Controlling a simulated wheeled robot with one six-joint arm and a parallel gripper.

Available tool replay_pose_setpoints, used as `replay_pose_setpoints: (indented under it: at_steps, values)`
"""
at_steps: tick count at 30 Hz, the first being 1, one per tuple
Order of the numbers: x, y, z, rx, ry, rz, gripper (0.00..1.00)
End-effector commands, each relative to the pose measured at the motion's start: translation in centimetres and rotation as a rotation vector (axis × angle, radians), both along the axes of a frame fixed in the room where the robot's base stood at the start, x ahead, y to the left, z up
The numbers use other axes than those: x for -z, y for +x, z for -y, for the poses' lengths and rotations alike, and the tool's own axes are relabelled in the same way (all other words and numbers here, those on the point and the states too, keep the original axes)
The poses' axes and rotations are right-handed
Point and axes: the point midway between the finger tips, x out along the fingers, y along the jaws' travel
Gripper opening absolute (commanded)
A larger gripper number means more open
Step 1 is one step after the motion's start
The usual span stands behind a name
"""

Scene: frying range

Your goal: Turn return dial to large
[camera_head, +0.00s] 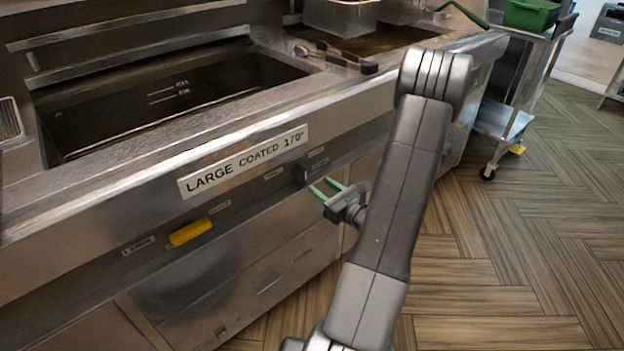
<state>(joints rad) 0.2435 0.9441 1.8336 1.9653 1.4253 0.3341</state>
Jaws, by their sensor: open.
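A small black dial (302,174) sits on the steel front panel of the fryer, right of and below the "LARGE COATED 1/0" label (243,162). Small labels surround the dial, too small to read. My gripper (322,190) has green fingers and is open. Its fingertips point at the panel just right of and below the dial. I cannot tell whether they touch it. A yellow handle or dial (190,232) is on the same panel, further left, between two small labels.
The open fryer vat (160,95) lies above the panel. A metal basket (341,15) hangs over a second vat at the back. A wheeled steel cart (510,110) with a green bin (531,13) stands at the right. The wooden floor (520,240) at the right is clear.

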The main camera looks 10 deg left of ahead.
Motion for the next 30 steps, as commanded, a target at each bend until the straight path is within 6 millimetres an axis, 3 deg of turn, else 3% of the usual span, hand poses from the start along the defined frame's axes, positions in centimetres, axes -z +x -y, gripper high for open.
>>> replay_pose_setpoints:
  at_steps: [6,12,30]
  values:
    - [0.0,-2.5,3.3,0.004,0.0,-0.002,0.42]
    - [0.0,-3.8,5.0,0.002,0.001,-0.002,0.42]
    - [0.0,-3.9,4.9,-0.003,0.001,-0.001,0.42]
